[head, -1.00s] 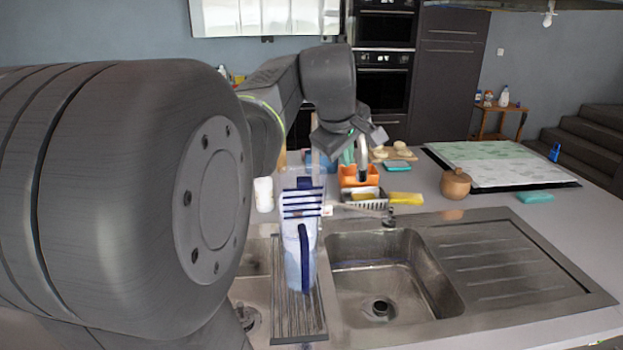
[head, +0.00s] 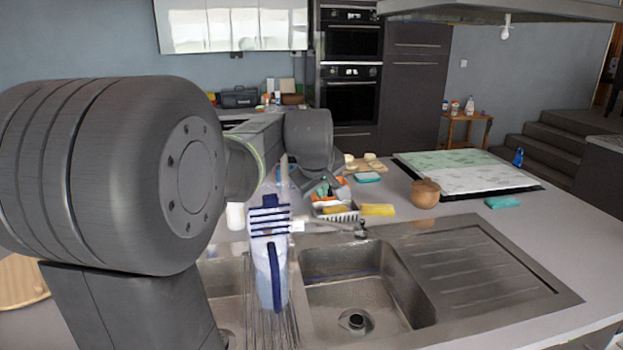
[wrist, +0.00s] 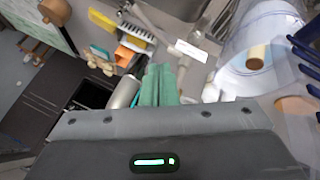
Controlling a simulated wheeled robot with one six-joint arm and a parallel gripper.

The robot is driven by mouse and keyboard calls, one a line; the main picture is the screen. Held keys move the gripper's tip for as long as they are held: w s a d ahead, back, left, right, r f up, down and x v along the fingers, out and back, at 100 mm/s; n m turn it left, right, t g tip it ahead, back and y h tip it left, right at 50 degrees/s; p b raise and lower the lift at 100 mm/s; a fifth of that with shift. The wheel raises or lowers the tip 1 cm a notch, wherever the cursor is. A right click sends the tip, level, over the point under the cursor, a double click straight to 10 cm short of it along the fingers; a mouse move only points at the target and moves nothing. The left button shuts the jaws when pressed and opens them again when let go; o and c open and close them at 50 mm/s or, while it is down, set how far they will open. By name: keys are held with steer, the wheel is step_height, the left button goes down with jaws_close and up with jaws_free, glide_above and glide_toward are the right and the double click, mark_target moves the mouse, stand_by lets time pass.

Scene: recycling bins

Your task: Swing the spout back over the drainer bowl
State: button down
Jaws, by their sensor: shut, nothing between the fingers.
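The grey tap spout (head: 325,228) lies low behind the sink bowl beside the ridged drainer, pointing left from its base (head: 360,230). A white piece (head: 297,226) sits at its left end, close to the jug. In the wrist view the spout (wrist: 178,42) shows with its white piece. The steel bowl (head: 357,290) is empty, with a drain in its floor. My gripper (head: 322,188) is behind the spout, apart from it. Its green fingers show together and empty in the wrist view (wrist: 160,75); in the head view my wrist partly hides them.
A clear jug (head: 268,290) with blue handle and lid stands left of the bowl, by the spout's end. A yellow sponge (head: 378,210), an orange caddy (head: 335,192) and a wooden pot (head: 425,194) are behind the sink. The ridged drainer (head: 480,262) is clear.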

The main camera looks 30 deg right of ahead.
mark_target(332, 187)
steer(key=shift+w+d+f, duration=0.1)
steer(key=shift+w+f, duration=0.05)
steer(key=shift+f, duration=0.15)
steer(key=d, duration=0.3)
steer(key=shift+p, duration=0.4)
steer(key=shift+r, duration=0.15)
